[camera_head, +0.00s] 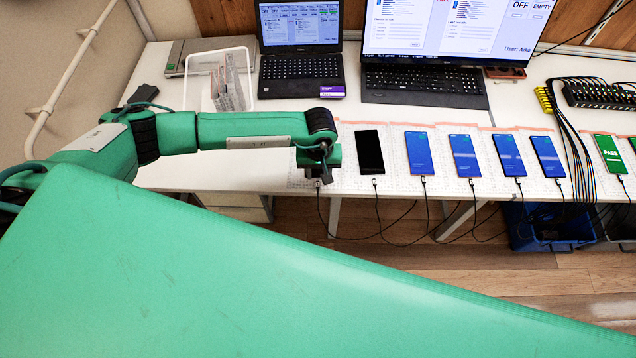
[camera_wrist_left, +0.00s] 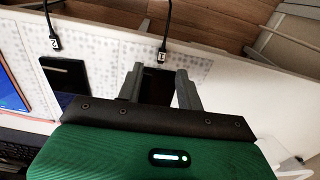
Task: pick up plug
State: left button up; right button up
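A small dark plug with a white label (camera_wrist_left: 161,56), reading something like 1, sits on its black cable at the end of a dark phone (camera_wrist_left: 158,88) in the left wrist view. In the head view, the plug (camera_head: 317,184) shows just past my left gripper (camera_head: 320,166). In the left wrist view, the fingers of my left gripper (camera_wrist_left: 159,76) are apart, one on each side of the phone's end, with the plug just beyond the tips. The gripper hides most of this phone in the head view. My right gripper is not in view.
A black phone (camera_head: 369,152) with its own plug (camera_head: 374,181) lies to the right, then several blue-screen phones (camera_head: 418,152) in a row. Cables hang over the table's front edge. Laptops (camera_head: 300,75) and a paper holder (camera_head: 232,85) stand behind.

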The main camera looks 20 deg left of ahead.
aim_at(317, 185)
pick_arm(q)
jog(key=shift+s+f+p, duration=0.1)
jog(key=shift+f+p, duration=0.4)
jog(key=shift+p, duration=0.1)
notch_tip(317, 185, down, 3)
jog(key=shift+a+f+p, duration=0.15)
jog(key=shift+p, duration=0.6)
jog(key=shift+f, duration=0.45)
jog(key=shift+f+b, duration=0.25)
jog(key=shift+b, duration=0.15)
jog(key=shift+c, duration=0.3)
grip_shut()
